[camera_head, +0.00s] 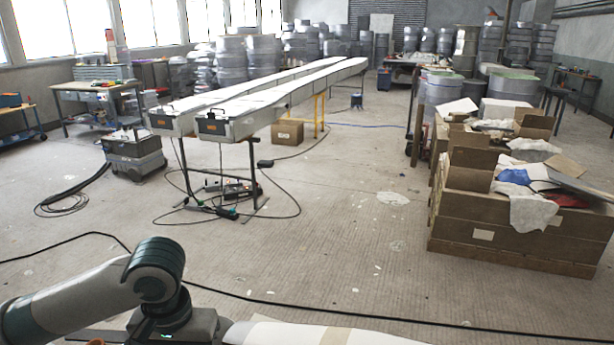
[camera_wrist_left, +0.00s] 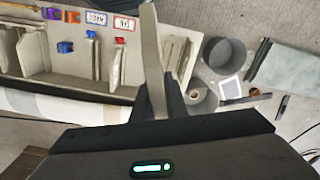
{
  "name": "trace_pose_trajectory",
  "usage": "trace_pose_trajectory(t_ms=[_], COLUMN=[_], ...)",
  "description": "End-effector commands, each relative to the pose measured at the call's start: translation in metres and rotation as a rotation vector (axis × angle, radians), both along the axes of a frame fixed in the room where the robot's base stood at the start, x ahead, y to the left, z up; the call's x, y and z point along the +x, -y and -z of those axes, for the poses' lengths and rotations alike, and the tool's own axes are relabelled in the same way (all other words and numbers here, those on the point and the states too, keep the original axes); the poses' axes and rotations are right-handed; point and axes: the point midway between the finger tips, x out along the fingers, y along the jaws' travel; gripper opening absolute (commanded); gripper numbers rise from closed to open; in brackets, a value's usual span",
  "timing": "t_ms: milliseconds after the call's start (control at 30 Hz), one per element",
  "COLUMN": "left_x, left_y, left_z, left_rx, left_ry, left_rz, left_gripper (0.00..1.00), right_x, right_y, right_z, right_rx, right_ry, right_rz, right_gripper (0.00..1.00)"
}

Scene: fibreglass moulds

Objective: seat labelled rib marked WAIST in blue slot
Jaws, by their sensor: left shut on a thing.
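My left gripper (camera_wrist_left: 158,100) is at the centre of the left wrist view, its dark fingers shut on a pale beige-grey rib (camera_wrist_left: 152,50). The rib stands up from the fingers as a narrow strip, and no label shows on it. It overlaps a beige slotted mould (camera_wrist_left: 62,88); I cannot tell whether they touch. The mould has blue markers (camera_wrist_left: 65,47), a red marker (camera_wrist_left: 119,40), a blue-framed label (camera_wrist_left: 96,18) and a red-framed label (camera_wrist_left: 125,23). The lettering is upside down and too small to read. My right gripper is out of view.
In the wrist view, a grey cup (camera_wrist_left: 224,54), a tape roll (camera_wrist_left: 198,98) and a grey-green sheet (camera_wrist_left: 291,75) lie right of the mould. In the head view, a wooden crate (camera_head: 500,235) stands right and long moulds (camera_head: 240,128) stand behind open floor.

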Motion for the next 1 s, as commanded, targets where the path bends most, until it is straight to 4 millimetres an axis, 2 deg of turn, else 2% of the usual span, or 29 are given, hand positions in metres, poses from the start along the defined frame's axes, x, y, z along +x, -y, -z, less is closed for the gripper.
trace_pose_trajectory(t_ms=[833,1000], left_x=[0.001,-0.001], left_y=[0.0,0.001], left_z=[0.0,0.01], left_rx=[0.0,-0.002], left_ry=[0.001,-0.003], left_rz=[0.0,-0.001], left_gripper=[0.0,0.0], right_x=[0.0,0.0], right_y=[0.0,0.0], right_z=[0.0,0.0], right_rx=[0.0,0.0], right_ry=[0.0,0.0], right_rz=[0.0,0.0], right_gripper=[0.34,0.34])
